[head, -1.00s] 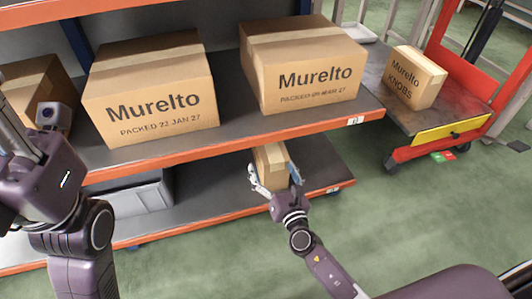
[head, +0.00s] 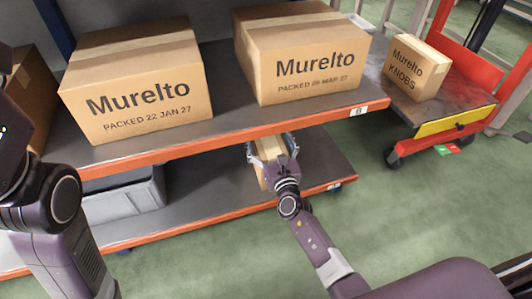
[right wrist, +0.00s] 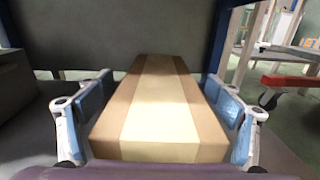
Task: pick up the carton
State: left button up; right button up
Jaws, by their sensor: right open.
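A small brown carton (head: 261,177) with a pale tape strip sits on the lower shelf, partly hidden by my right gripper and the upper shelf's edge. In the right wrist view the carton (right wrist: 160,105) lies lengthwise ahead, between the fingers. My right gripper (head: 272,146) is open, with one blue-padded finger along each side of the carton. The right wrist view shows a gap at the left finger; at the right finger I cannot tell whether it touches. My left arm shows at the left edge, with its fingers out of view.
Two large Murelto boxes (head: 140,85) (head: 305,55) stand on the upper shelf (head: 215,122), which overhangs the carton. A grey bin (head: 125,195) is on the lower shelf (head: 205,205) at left. A red cart (head: 455,105) with a KNOBS box (head: 415,68) stands at right.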

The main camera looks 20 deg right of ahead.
jog(key=shift+w, duration=0.1)
jog(key=shift+c, duration=0.3)
jog(key=c, duration=1.7)
jog(key=shift+r, duration=0.2)
jog(key=shift+c, duration=0.6)
